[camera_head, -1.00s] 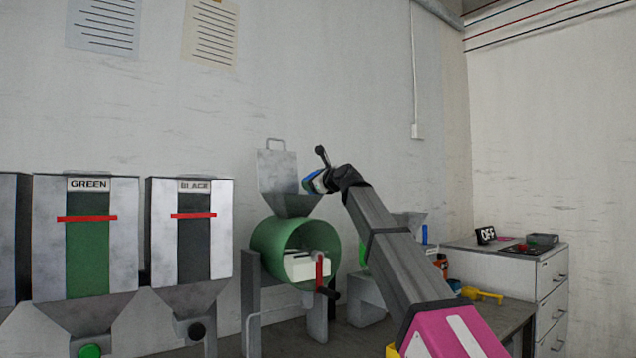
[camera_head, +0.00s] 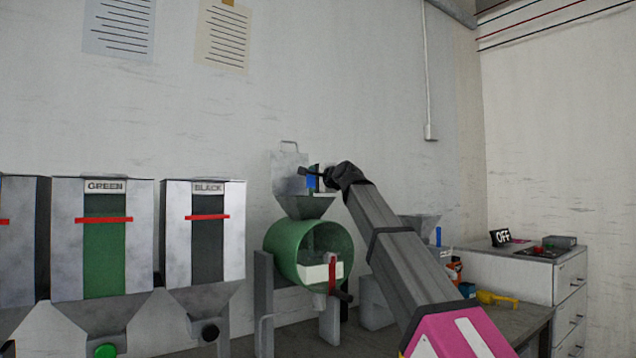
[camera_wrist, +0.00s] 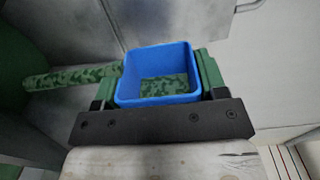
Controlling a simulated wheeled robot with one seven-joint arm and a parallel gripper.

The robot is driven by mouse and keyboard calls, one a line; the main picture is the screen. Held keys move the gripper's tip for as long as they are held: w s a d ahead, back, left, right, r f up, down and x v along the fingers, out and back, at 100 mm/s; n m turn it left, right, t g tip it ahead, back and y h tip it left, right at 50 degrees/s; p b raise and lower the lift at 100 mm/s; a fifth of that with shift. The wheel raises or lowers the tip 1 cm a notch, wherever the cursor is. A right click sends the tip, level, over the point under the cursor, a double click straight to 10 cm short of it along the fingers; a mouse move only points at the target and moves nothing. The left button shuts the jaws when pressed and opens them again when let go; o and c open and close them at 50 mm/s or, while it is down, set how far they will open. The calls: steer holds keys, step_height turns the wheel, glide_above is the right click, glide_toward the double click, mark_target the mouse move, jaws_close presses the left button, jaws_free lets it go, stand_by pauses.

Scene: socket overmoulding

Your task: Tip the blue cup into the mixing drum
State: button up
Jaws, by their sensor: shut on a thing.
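The blue cup (camera_wrist: 128,90) is square and held in my gripper (camera_wrist: 158,76), between green fingers on either side. It also shows small and partly hidden in the head view (camera_head: 312,183). In the wrist view I look into its mouth and see a mottled green-and-dark surface inside; I cannot tell whether that is loose material. A similarly mottled bar (camera_wrist: 75,75) sticks out left of the fingers. The green mixing drum (camera_head: 287,246) carries a grey hopper (camera_head: 306,208), its handled lid (camera_head: 288,172) standing up. The cup is over the hopper; its exact tilt is unclear.
Green (camera_head: 105,245) and black (camera_head: 207,245) material bins stand at the left. A drawer cabinet (camera_head: 530,275) with an "OFF" sign stands at the right.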

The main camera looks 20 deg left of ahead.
steer(key=shift+s+a+r+n, duration=0.1)
steer(key=shift+a+r+n, duration=0.1)
steer(key=shift+n, duration=0.4)
steer(key=shift+a+r+n, duration=0.1)
steer(key=shift+r+n, duration=0.05)
steer(key=shift+n, duration=0.45)
steer(key=shift+w+d+f+m, duration=0.1)
steer(key=shift+w+d+m, duration=0.05)
steer(key=shift+m, duration=0.65)
steer(key=shift+w+d+m, duration=0.1)
steer(key=shift+w+m, duration=0.05)
steer(key=shift+m, duration=0.65)
steer(key=shift+w+d+f+m, duration=0.15)
steer(key=shift+m, duration=0.6)
steer(key=shift+w+d+f+m, duration=0.1)
steer(key=shift+f+m, duration=0.05)
steer(key=shift+m, duration=0.6)
